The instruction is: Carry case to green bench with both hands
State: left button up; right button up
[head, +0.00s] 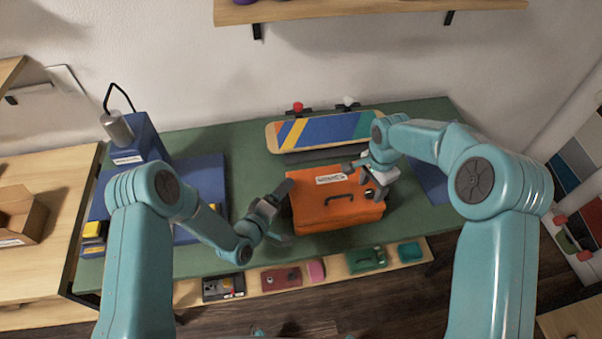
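The orange case (321,212) sits on the green bench (247,172), with a dark handle on top and a white label near its back edge. My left gripper (288,212) is at the case's left side with its fingers spread. My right gripper (361,182) is over the case's right part, its fingers apart. It hides part of the case's right back corner. I cannot tell whether either gripper touches the case.
A skateboard deck (325,131) with coloured stripes stands behind the case. Blue mats (205,180) lie at the left and right of the bench. A blue machine (145,140) stands at the back left. A low wooden shelf (250,283) with several small items runs along the front.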

pick_arm(q)
jog(key=shift+a, duration=0.15)
pick_arm(e)
jog(key=shift+w+f, duration=0.1)
pick_arm(q)
jog(key=v, duration=1.1)
jog(key=shift+s+r, duration=0.15)
jog(key=shift+s, duration=0.1)
pick_arm(e)
jog(key=shift+d, duration=0.1)
pick_arm(q)
jog(key=shift+s+a, duration=0.1)
jog(key=shift+s, duration=0.05)
pick_arm(e)
jog(key=shift+r, duration=0.25)
notch_tip(320, 180, up, 12)
jog(key=shift+f, duration=0.25)
